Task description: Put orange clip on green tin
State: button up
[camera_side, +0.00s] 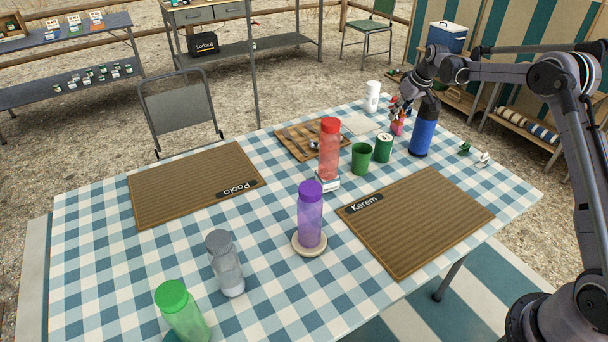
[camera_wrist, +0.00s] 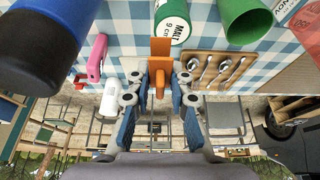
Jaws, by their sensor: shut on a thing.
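My gripper (camera_wrist: 160,88) is shut on the orange clip (camera_wrist: 160,50), which sticks out past the fingertips in the wrist view. In the side view my gripper (camera_side: 401,108) is above the far right part of the table, and the clip is too small there to make out clearly. The green tin (camera_side: 383,148) stands upright on the checked cloth, with a white top. In the wrist view the tin (camera_wrist: 173,27) shows its white label, just beyond the clip; I cannot tell whether they touch.
A green cup (camera_side: 361,158) stands left of the tin, a blue bottle (camera_side: 424,128) to its right. A pink clip (camera_wrist: 97,58) is close by. A wooden tray (camera_side: 297,138) with spoons, a red bottle (camera_side: 329,148) and a white bottle (camera_side: 372,96) are also near.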

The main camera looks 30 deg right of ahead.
jog(key=shift+w+a+f, duration=0.85)
jog(key=shift+w+a, duration=0.1)
jog(key=shift+w, duration=0.1)
jog(key=shift+f, duration=2.05)
jog(key=shift+f, duration=0.1)
jog(key=o, duration=0.9)
jog(key=shift+c, duration=0.2)
